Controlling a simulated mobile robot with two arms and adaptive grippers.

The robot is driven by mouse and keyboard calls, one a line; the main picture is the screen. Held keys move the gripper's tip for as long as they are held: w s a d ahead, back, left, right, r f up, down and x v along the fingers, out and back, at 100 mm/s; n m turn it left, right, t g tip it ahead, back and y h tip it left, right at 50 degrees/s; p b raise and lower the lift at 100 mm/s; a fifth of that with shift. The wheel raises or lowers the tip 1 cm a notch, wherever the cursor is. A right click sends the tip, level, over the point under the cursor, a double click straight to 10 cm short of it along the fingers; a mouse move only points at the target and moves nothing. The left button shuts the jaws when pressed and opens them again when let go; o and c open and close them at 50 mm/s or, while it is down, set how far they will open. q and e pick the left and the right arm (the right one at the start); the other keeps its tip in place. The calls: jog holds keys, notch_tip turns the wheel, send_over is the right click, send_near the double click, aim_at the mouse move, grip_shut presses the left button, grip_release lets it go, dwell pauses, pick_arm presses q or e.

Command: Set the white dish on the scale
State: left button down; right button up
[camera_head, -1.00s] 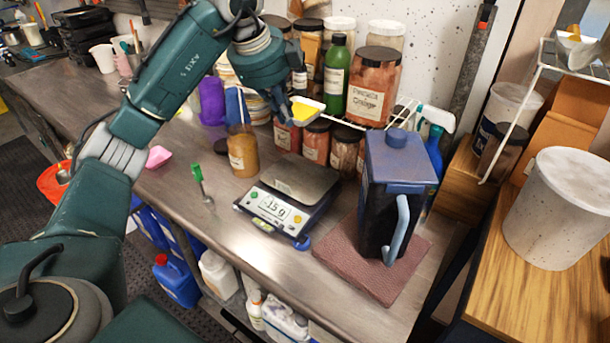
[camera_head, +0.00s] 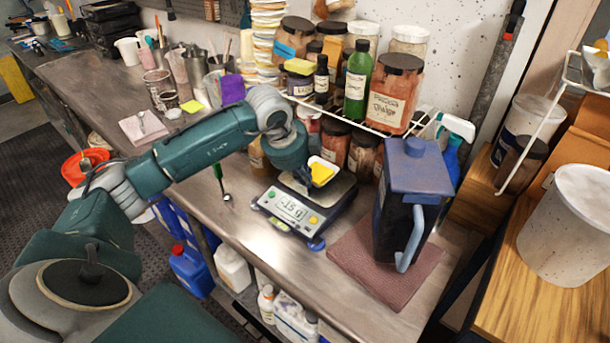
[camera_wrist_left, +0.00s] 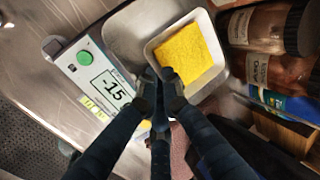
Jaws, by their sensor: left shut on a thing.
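The white dish (camera_head: 313,162), with yellow material in it, is over the pan (camera_head: 341,190) of the scale (camera_head: 292,212). My left gripper (camera_head: 306,179) is shut on the near rim of the dish. In the left wrist view, the fingertips (camera_wrist_left: 164,84) pinch the rim of the dish (camera_wrist_left: 152,50), and part of the bare scale pan (camera_wrist_left: 122,32) shows beside it. I cannot tell whether the dish touches the pan. The scale's display shows a negative reading. My right gripper is not in view.
A blue-lidded dark jug (camera_head: 405,205) stands on a reddish mat (camera_head: 352,262) right of the scale. Jars (camera_head: 395,95) and a green bottle (camera_head: 357,82) crowd the wire shelf behind. A green-handled spoon (camera_head: 219,178) lies left of the scale.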

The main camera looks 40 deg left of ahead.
pick_arm(q)
jog(key=shift+f, duration=0.25)
jog(key=c, duration=2.2)
grip_release()
jog(key=shift+r, duration=0.1)
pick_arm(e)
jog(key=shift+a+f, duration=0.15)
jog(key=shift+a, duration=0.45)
